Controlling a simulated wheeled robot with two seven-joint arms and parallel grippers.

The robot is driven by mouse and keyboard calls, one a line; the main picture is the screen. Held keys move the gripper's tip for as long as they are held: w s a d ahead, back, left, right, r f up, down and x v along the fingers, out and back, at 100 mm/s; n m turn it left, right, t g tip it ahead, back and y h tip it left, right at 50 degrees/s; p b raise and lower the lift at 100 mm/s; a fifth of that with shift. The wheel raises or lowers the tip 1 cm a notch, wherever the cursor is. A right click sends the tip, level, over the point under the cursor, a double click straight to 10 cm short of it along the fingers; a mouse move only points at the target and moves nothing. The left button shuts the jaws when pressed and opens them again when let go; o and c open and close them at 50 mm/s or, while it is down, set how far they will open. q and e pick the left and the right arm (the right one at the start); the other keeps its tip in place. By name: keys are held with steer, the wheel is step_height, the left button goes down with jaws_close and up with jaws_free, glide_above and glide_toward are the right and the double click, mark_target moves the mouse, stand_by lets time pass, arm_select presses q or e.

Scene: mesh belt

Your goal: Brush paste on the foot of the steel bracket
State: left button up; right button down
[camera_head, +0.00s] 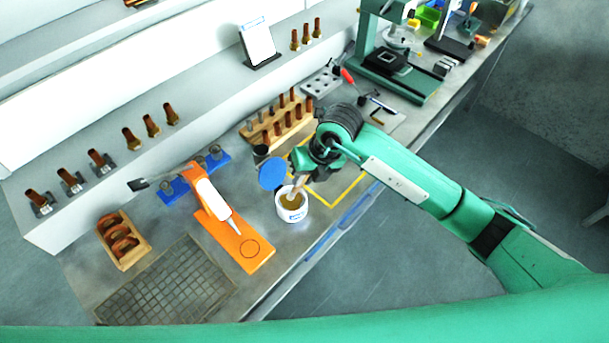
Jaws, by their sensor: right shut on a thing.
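A white pot (292,213) with a blue label and brownish-yellow paste (290,200) stands open on the bench. Its blue lid (272,173) shows just behind it. My right gripper (304,176) is over the pot, shut on a pale slim thing that looks like the brush (297,189). The brush points down into the pot's mouth; its tip is hidden there. The fingers are small and partly hidden by the wrist. I cannot pick out the steel bracket for certain; several grey-footed pieces with copper-coloured tops (72,181) stand on the shelf. My left gripper is out of view.
An orange stand (238,243) with a white nozzle lies left of the pot. A dark mesh belt (165,283) is at the front left. A wooden rack (279,127) with copper pieces stands behind my wrist. A green press (400,75) stands at the far right.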

steer(key=shift+s+f+b, duration=0.1)
steer(key=shift+f+b, duration=0.55)
steer(key=shift+b, duration=0.05)
stand_by(1.9)
steer(key=shift+r, duration=0.1)
steer(key=shift+r+p, duration=1.8)
steer(key=shift+r, duration=1.7)
steer(key=n, duration=0.1)
steer(key=n+g, duration=0.1)
steer(key=n, duration=0.1)
steer(key=d+n+b, duration=0.1)
steer(key=shift+s+d+f+n+g, duration=0.1)
steer(key=shift+s+f+n+g, duration=0.2)
steer(key=shift+s+f+n, duration=0.1)
steer(key=s+d+f+n+h+b, duration=0.2)
steer(key=d+n, duration=0.6)
steer(key=n, duration=0.6)
steer(key=s+d+f+n+g+h+b, duration=0.1)
steer(key=d+n+h, duration=0.4)
steer(key=n, duration=1)
steer(key=s+d+b, duration=0.1)
steer(key=s+d, duration=0.1)
steer(key=d, duration=0.1)
steer(key=shift+s+d+f+g+b, duration=0.2)
steer(key=shift+s+f+g+b, duration=0.1)
steer(key=shift+f, duration=0.1)
